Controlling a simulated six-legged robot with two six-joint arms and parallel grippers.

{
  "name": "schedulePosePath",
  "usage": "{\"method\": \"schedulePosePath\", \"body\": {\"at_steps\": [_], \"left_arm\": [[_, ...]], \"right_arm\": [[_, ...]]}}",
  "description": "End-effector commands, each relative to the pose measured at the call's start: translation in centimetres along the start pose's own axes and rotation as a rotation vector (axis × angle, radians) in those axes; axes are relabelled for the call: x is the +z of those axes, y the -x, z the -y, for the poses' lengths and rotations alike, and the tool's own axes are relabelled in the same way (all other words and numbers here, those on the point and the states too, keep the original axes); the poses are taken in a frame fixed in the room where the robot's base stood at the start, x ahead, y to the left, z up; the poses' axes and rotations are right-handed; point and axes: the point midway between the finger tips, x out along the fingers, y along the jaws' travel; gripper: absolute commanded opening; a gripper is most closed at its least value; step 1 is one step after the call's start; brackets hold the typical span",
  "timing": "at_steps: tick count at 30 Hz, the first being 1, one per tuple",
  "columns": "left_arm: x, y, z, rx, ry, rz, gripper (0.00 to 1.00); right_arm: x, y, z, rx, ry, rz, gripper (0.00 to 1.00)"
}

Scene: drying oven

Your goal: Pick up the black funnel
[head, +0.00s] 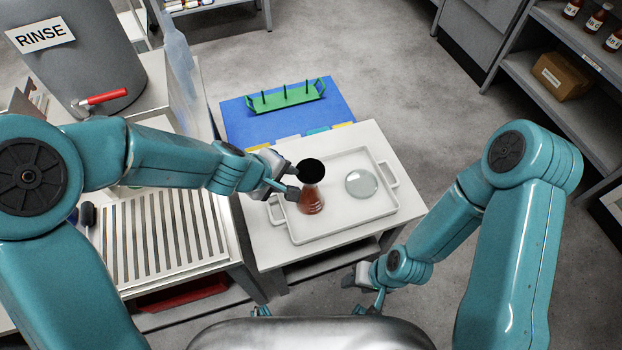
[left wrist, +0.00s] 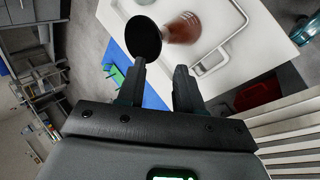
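The black funnel (head: 311,171) sits mouth up at the top of a conical flask (head: 311,202) with red-brown contents, on a white tray (head: 345,226). My left gripper (head: 291,181) is just left of the funnel and flask, its fingers apart with nothing between them. In the left wrist view the funnel's round black mouth (left wrist: 143,38) shows beyond the left fingertip, with the flask (left wrist: 184,27) beside it. The funnel's stem is hidden. My right gripper (head: 364,280) hangs low in front of the table, away from the funnel; its fingers are too unclear to read.
A clear glass dish (head: 361,183) lies at the tray's right. Behind are a blue mat (head: 240,122) and a green rack (head: 285,97) with pegs. At left stand a slatted drainer (head: 160,235) and a grey RINSE tank (head: 75,60). Open floor lies at right.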

Motion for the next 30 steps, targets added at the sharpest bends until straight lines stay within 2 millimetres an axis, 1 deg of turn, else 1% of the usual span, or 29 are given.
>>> {"method": "schedulePosePath", "body": {"at_steps": [1,3,8,16,20,26,29,30], "left_arm": [[0.0,-1.3,0.2,-0.001,-0.001,0.001,0.36],[0.0,-2.2,0.0,0.001,-0.002,0.0,0.36],[0.0,-3.3,-0.2,0.004,-0.001,0.001,0.36],[0.1,-7.5,-0.4,0.003,0.0,0.001,0.36],[0.1,-8.3,-0.5,0.003,-0.001,0.0,0.36],[0.0,-8.2,-0.6,0.004,0.001,0.0,0.36],[0.0,-8.2,-0.6,0.004,-0.001,0.0,0.06],[0.0,-8.2,-0.6,0.004,0.0,0.0,0.0]], "right_arm": [[0.0,-0.8,-0.3,0.0,0.0,0.0,0.49],[0.0,-1.1,-0.4,0.0,0.0,0.0,0.49],[0.0,-1.3,-0.5,0.0,0.0,0.0,0.49],[-0.1,-2.8,-1.0,0.0,0.0,0.0,0.49],[-0.1,-3.0,-1.1,0.0,0.0,0.0,0.49],[-0.1,-2.9,-1.0,0.0,0.0,0.0,0.49],[-0.1,-2.9,-1.0,0.0,0.0,0.0,0.49],[-0.1,-2.9,-1.0,0.0,0.0,0.0,0.49]]}}
